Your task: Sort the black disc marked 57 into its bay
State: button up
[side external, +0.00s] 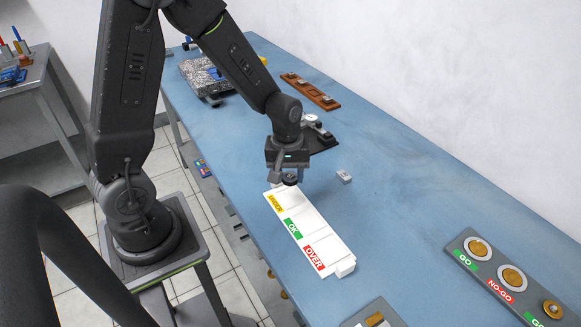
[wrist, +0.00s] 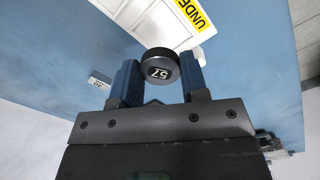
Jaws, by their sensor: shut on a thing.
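In the side view the disc (side external: 290,180) is a small dark shape at the far end of the white sorting tray (side external: 338,250). The tray has bays labelled yellow UNDER (side external: 276,204), green OK (side external: 293,228) and red OVER (side external: 313,258). The disc is at or above the UNDER end; I cannot tell whether it touches the tray. The UNDER label (wrist: 193,13) also shows in the wrist view.
A small grey block (side external: 344,176) lies right of the tray. A dark fixture (side external: 320,138) stands behind my gripper. A GO/NO-GO gauge board (side external: 500,278) is at the right front. A brown rack (side external: 310,91) lies farther back. The blue table between them is clear.

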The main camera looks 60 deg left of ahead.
aim_at(290, 198)
jog(key=shift+f, duration=2.8)
jog(key=o, duration=0.9)
jog(key=shift+f, duration=0.1)
jog(key=shift+o, duration=0.2)
jog(key=o, duration=0.6)
jog(key=shift+s, duration=0.1)
jog(key=r, duration=1.4)
jog(key=shift+s+a, duration=0.15)
jog(key=shift+a, duration=0.05)
